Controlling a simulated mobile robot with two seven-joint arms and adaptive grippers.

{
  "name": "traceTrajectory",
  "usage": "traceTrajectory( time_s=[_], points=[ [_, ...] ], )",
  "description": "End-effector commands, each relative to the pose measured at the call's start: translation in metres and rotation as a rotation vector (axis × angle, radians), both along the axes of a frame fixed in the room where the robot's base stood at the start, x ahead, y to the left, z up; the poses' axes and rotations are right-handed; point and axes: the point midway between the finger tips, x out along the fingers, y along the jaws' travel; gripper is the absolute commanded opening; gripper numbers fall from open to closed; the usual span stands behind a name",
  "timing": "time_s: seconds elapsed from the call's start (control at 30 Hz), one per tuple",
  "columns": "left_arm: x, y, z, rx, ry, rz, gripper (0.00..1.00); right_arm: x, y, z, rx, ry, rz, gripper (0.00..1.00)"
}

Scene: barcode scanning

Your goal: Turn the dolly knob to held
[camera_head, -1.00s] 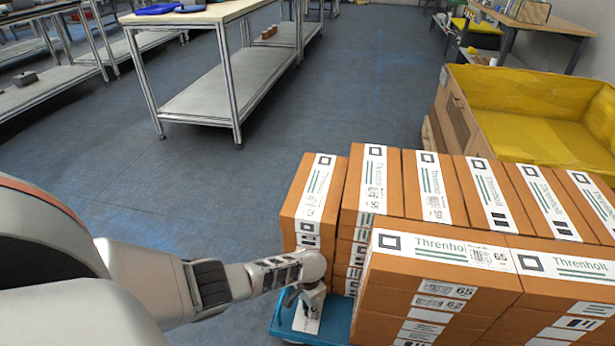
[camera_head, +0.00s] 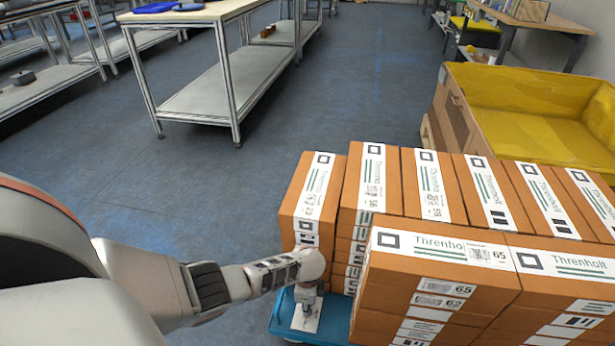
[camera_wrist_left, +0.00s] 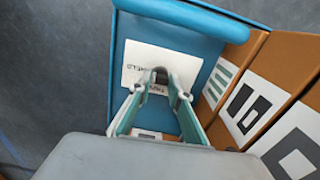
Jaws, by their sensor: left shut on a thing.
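The blue dolly (camera_head: 285,320) stands at the bottom centre of the head view, loaded with boxes. A white label plate (camera_head: 312,325) lies on its deck, and the plate (camera_wrist_left: 135,62) reads partly "HELD" in the left wrist view. The small dark knob (camera_wrist_left: 160,74) sits at the plate's middle, largely covered by the fingers. My left gripper (camera_head: 306,312) reaches down to the plate. In the left wrist view the gripper's fingertips (camera_wrist_left: 160,84) are closed around the knob. The knob's pointing direction is hidden. My right gripper is out of view.
Stacked brown Threnholt boxes (camera_head: 440,270) stand close to the right of my left gripper. A yellow-lined crate (camera_head: 465,125) is behind them. A metal workbench (camera_head: 225,75) stands at the back. The floor (camera_head: 150,175) to the left is clear.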

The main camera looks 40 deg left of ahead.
Motion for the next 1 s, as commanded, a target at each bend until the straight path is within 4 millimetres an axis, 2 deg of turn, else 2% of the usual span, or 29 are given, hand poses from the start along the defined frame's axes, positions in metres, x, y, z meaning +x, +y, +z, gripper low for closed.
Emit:
traceTrajectory(
  time_s=[0.67,0.7,0.73,1.0],
  points=[
    [-0.0027,-0.001,-0.0025,-0.001,0.004,-0.059,0.0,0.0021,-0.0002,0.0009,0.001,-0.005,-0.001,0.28],
    [-0.0027,-0.001,-0.0025,-0.001,0.004,-0.059,0.29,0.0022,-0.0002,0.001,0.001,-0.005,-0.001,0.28],
    [-0.0027,-0.0008,-0.0025,-0.001,0.004,-0.059,0.35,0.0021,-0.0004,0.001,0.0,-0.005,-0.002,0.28],
    [-0.001,-0.0002,-0.0009,0.0,0.001,-0.058,0.35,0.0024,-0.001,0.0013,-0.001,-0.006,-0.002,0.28]
  ],
)
